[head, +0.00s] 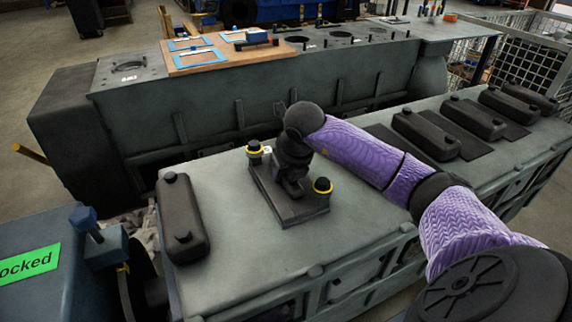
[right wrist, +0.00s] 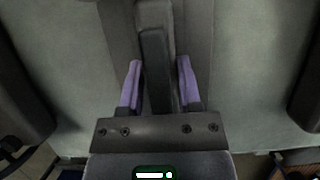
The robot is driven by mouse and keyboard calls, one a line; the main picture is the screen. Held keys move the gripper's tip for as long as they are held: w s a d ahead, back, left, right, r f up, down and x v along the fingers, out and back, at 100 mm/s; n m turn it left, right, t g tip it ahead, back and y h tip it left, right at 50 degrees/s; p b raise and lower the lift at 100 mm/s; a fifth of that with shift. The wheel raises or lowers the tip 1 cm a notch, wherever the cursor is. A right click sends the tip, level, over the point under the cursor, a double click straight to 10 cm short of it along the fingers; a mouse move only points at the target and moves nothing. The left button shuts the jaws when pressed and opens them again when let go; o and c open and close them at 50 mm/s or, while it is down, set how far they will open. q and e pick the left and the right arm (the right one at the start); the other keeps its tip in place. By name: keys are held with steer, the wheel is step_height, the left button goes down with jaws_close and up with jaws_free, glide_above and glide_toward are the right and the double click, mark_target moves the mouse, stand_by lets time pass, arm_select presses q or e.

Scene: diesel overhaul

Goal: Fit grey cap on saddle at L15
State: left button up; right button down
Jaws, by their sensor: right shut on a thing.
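My right gripper (head: 291,172) reaches in from the right and points down over the middle of a dark saddle plate (head: 285,208) on the grey engine block. Two upright studs with yellow rings, one ring (head: 254,149) at the far left end and one (head: 322,187) at the near right end, flank it. In the right wrist view my right gripper (right wrist: 159,80) has its purple fingers either side of a dark grey cap (right wrist: 155,60), which it holds. I cannot tell whether the cap touches the saddle. No L15 mark is readable. My left gripper is out of view.
A long dark cover (head: 182,220) lies left of the saddle. Several similar covers (head: 435,135) line the block at right. A blue unit with a green label (head: 30,263) stands front left. Behind, a higher engine block (head: 240,110) carries a wooden board (head: 215,58).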

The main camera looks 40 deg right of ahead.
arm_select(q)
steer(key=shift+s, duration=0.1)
arm_select(e)
steer(key=shift+r, duration=0.1)
steer(key=c, duration=0.6)
jaws_free()
steer(key=o, duration=0.4)
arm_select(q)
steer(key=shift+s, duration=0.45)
arm_select(e)
steer(key=p+v, duration=0.2)
steer(key=v, duration=0.7)
steer(key=shift+r+p, duration=0.15)
steer(key=shift+p, duration=0.25)
steer(key=shift+s+r, duration=0.15)
steer(key=shift+r, duration=0.05)
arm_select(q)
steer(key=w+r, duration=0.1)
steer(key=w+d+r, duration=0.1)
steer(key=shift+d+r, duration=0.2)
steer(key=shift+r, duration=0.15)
